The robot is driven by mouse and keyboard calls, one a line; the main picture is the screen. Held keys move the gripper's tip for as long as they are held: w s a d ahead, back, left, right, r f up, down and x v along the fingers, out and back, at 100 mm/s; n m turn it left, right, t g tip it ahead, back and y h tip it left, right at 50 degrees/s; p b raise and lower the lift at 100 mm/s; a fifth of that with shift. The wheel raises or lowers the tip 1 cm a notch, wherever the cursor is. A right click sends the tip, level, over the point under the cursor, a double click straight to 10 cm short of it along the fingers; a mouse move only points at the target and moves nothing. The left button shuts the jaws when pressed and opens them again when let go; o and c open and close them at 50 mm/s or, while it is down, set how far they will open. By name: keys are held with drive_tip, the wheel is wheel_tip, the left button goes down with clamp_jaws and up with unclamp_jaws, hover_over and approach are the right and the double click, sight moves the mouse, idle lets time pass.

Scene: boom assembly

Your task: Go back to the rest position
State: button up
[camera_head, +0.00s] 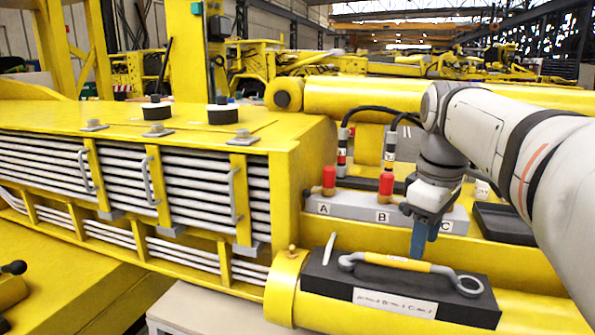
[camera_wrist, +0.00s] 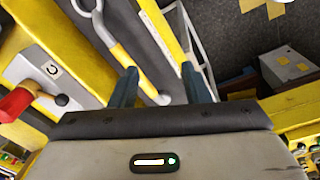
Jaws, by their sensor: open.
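My gripper (camera_head: 418,240) has blue fingers and points down just behind the black box (camera_head: 325,275) on the yellow boom. In the wrist view its two fingers (camera_wrist: 160,85) stand apart with nothing gripped between them. The exact gap between fingers and wrench cannot be told.
A dark tray (camera_head: 503,222) lies to the right, close to my arm. A large yellow frame with grey slats (camera_head: 200,185) fills the left.

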drive_tip(key=s+a+f+m+t, duration=0.1)
drive_tip(key=s+a+f+m, duration=0.2)
drive_tip(key=f, duration=0.6)
drive_tip(key=s+a+f+m+t+b, duration=0.1)
drive_tip(key=s+a+f+m, duration=0.2)
drive_tip(key=s+f+m, duration=0.3)
wheel_tip(320, 180, down, 4)
drive_tip(key=shift+s+f, duration=0.2)
drive_tip(key=shift+s, duration=1)
